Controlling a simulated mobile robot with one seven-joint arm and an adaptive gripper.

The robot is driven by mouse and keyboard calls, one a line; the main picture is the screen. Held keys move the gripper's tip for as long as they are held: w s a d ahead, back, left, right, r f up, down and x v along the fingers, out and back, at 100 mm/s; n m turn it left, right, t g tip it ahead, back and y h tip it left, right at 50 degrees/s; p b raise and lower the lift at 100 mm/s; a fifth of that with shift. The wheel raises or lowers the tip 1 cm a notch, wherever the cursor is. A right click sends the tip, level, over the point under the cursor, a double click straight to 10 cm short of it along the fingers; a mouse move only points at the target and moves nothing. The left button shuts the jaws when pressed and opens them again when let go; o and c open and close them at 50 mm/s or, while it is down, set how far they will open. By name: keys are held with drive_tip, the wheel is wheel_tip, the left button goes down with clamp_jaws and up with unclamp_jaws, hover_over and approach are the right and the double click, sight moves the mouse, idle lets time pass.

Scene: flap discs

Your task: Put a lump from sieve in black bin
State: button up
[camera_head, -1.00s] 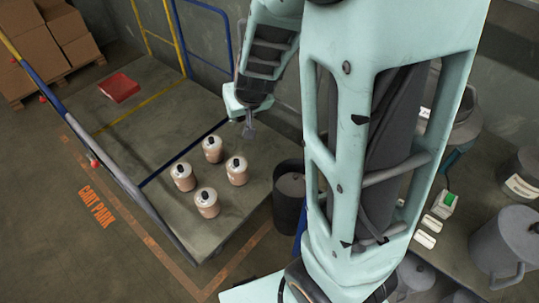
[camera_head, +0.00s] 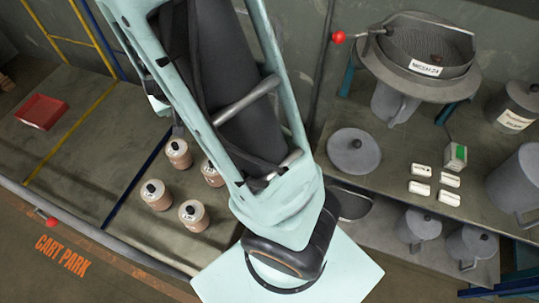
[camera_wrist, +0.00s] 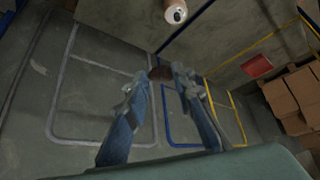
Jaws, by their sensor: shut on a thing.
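In the head view my arm covers most of the gripper. The sieve (camera_head: 415,45), a round dark mesh pan labelled MESH 24, sits on a grey vessel at the back right. A small reddish-brown spot shows inside it, too small to tell. The black bin is not clearly visible now; my arm covers the area beside the cart platform.
Several capped jars (camera_head: 156,195) stand on the cart platform (camera_head: 85,165), with a red tray (camera_head: 42,112) farther left. One jar (camera_wrist: 175,12) shows at the wrist view's top. Cardboard boxes (camera_wrist: 290,98) stand beyond.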

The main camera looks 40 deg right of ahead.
drive_tip(key=s+d+f+m+g+h+b, duration=0.2)
drive_tip(key=s+d+f+m+b, duration=0.25)
drive_tip(key=d+f+b, duration=0.65)
drive_tip(key=s+d+f+m+g+h+b, duration=0.25)
drive_tip(key=s+d+f+b, duration=0.35)
drive_tip(key=f, duration=1)
drive_tip(key=s+d+f+m+g+h+b, duration=0.1)
drive_tip(key=s+d+f+m+g+b, duration=0.2)
drive_tip(key=s+d+f+m+b, duration=0.75)
drive_tip(key=w+f+n+b, duration=0.1)
drive_tip(key=w+f+n, duration=0.1)
drive_tip(key=f, duration=0.2)
drive_tip(key=w+a+f+n+b, duration=0.1)
drive_tip(key=w+f, duration=0.1)
drive_tip(key=f, duration=0.2)
drive_tip(key=w+a+f+n+b, duration=0.1)
drive_tip(key=w+f+n+b, duration=0.1)
drive_tip(key=f, duration=0.3)
drive_tip(key=shift+n+t, duration=0.25)
drive_tip(key=shift+n, duration=0.1)
drive_tip(key=shift+f+b, duration=0.35)
drive_tip(key=shift+f, duration=0.25)
drive_tip(key=o, duration=0.8)
drive_tip(key=shift+s+a, duration=0.1)
drive_tip(key=shift+c, duration=0.2)
drive_tip(key=shift+o, duration=0.5)
